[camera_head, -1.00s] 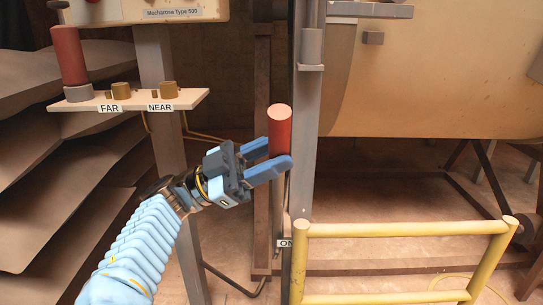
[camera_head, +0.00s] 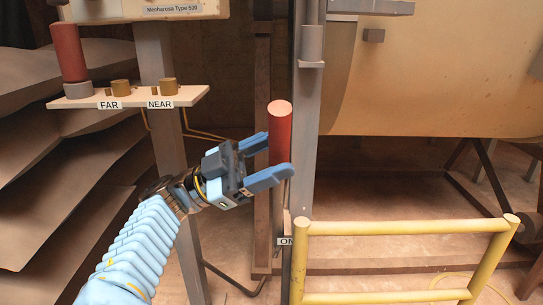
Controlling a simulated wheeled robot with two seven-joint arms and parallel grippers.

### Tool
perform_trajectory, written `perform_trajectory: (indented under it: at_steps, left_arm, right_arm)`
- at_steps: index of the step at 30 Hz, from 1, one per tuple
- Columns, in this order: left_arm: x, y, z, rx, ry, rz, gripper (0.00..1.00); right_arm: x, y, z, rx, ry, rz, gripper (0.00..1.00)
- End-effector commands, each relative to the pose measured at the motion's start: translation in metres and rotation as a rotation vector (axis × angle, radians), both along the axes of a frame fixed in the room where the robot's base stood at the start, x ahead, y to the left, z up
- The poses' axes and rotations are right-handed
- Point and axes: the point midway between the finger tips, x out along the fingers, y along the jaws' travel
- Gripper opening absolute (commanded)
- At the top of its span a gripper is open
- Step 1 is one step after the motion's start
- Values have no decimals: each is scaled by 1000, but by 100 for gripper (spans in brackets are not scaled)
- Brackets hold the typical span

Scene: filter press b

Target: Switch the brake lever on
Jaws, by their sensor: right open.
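The brake lever's red cylindrical handle (camera_head: 281,138) stands upright beside a grey vertical post. An "ON" label (camera_head: 286,241) sits low by the post, partly cut off from view. My right gripper (camera_head: 279,155) is open at the handle. Its lower blue finger crosses in front of the handle's lower part, and its upper finger reaches the handle's left side. I cannot tell whether either finger touches it. The lever below the handle is mostly hidden. My left gripper is not in view.
A yellow railing (camera_head: 400,227) stands at the lower right. At left, a shelf (camera_head: 190,97) with FAR and NEAR labels carries another red handle (camera_head: 70,55) and brass knobs. A large tan tank (camera_head: 440,90) fills the upper right.

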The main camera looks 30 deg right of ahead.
Motion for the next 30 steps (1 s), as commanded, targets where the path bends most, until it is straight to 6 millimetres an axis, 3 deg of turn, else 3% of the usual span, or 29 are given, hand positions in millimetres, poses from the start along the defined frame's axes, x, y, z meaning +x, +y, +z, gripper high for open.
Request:
perform_trajectory:
  at_steps: [5, 18, 30]
  left_arm:
    - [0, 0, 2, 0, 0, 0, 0]
    - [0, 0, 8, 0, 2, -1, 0]
    - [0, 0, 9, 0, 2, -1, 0]
  right_arm:
    - [13, 18, -10, -4, 2, 1, 59]
    - [61, 90, -55, -2, 0, 0, 59]
    - [67, 101, -63, 1, 1, -2, 59]
